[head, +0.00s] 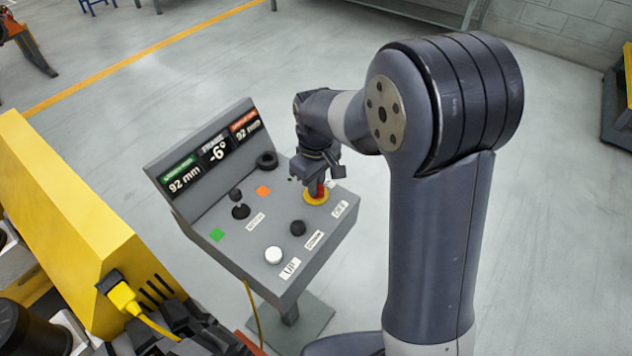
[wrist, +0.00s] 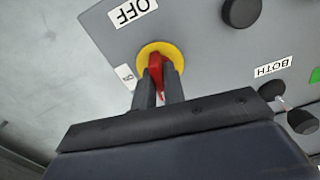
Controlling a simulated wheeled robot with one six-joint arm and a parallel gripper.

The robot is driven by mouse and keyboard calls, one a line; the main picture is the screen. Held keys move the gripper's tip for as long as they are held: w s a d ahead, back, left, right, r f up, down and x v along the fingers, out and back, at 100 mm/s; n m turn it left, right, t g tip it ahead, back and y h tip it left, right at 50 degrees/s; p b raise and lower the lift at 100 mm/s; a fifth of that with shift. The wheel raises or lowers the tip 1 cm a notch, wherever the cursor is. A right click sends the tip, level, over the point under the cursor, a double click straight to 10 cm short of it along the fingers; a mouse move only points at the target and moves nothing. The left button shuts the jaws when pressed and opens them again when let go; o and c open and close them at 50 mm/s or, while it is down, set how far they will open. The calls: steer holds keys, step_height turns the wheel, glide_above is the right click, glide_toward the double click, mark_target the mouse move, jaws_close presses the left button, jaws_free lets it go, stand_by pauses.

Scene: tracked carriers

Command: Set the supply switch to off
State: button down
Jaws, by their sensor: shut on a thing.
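The supply switch is a red handle (wrist: 156,66) on a round yellow plate (wrist: 174,49) on the sloping grey panel. The yellow plate (head: 316,198) also shows in the head view, at the panel's right end. An OFF label (wrist: 132,10) and a smaller ON label (wrist: 126,77) lie beside the plate in the wrist view. My gripper (wrist: 160,92) is shut on the red handle, one dark finger on each side. In the head view my gripper (head: 319,178) comes down on the switch from above. The fingers hide part of the handle, so its exact setting is hard to tell.
The control box (head: 237,264) also bears a black joystick (head: 239,208), a white button (head: 273,255), a black button (head: 298,228) and a black knob (head: 267,160). Its display (head: 215,152) stands at the back. A yellow machine (head: 75,200) is at left. Open floor lies behind.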

steer(key=shift+n, duration=0.5)
stand_by(0.3)
steer(key=c, duration=1.5)
jaws_free()
step_height(320, 180, up, 11)
steer(key=shift+f, duration=0.1)
steer(key=shift+f, duration=0.1)
step_height(320, 180, down, 11)
steer(key=shift+r, duration=0.1)
